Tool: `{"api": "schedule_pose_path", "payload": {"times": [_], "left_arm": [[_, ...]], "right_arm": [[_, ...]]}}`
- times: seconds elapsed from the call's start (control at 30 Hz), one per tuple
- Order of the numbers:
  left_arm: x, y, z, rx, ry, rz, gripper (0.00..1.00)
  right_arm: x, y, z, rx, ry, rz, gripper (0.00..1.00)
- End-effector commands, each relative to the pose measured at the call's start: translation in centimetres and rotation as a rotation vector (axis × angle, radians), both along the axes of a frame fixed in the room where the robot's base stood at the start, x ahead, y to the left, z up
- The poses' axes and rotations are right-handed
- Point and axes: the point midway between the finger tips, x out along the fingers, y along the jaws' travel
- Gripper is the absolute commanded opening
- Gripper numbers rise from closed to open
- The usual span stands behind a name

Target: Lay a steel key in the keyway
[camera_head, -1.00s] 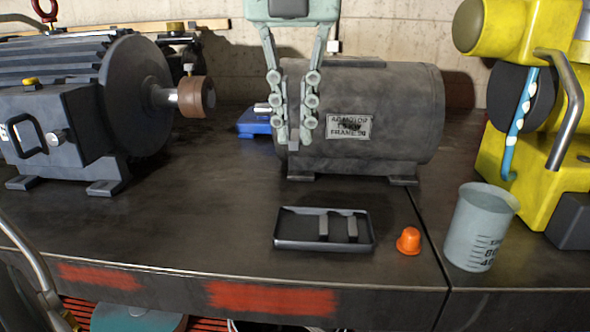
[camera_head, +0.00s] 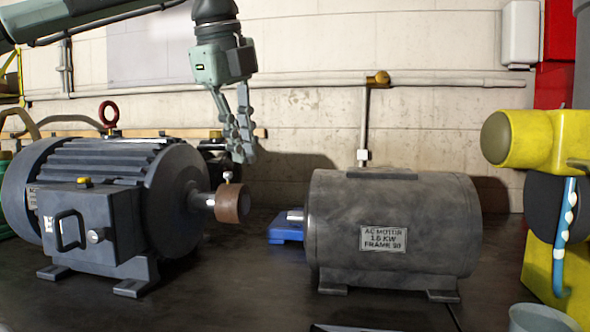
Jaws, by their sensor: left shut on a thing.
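My left gripper (camera_head: 245,152) hangs from the arm coming in at upper left. It is seen side-on, with its fingers pointing down, shut on a small steel key that is hard to make out now. The fingertips are above the copper-brown collar (camera_head: 229,204) on the shaft of the ribbed motor (camera_head: 105,225), apart from it in the picture. A small pale knob stands on top of the collar. The bare steel shaft (camera_head: 202,200) shows between motor and collar; I cannot make out a keyway. My right gripper is out of view.
A grey cylindrical motor (camera_head: 395,220) with a label stands to the right, a blue block (camera_head: 286,232) at its left end. A yellow machine (camera_head: 535,140) and the rim of a grey beaker (camera_head: 540,318) are far right.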

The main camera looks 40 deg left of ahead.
Motion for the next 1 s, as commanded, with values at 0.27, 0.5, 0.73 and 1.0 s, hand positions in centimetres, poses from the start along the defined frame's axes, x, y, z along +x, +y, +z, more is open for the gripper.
{"api": "schedule_pose_path", "payload": {"times": [0.27,0.5,0.73,1.0], "left_arm": [[-0.5,8.3,-0.5,0.037,-0.142,0.445,0.00],[-0.7,9.7,-0.8,0.051,-0.165,0.523,0.00],[-0.7,9.6,-1.6,0.051,-0.165,0.520,0.00],[-0.7,9.6,-2.6,0.049,-0.164,0.518,0.00]], "right_arm": [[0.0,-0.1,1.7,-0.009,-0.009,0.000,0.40],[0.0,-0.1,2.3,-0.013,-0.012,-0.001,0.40],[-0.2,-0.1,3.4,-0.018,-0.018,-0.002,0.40],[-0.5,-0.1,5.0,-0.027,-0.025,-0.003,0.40]]}}
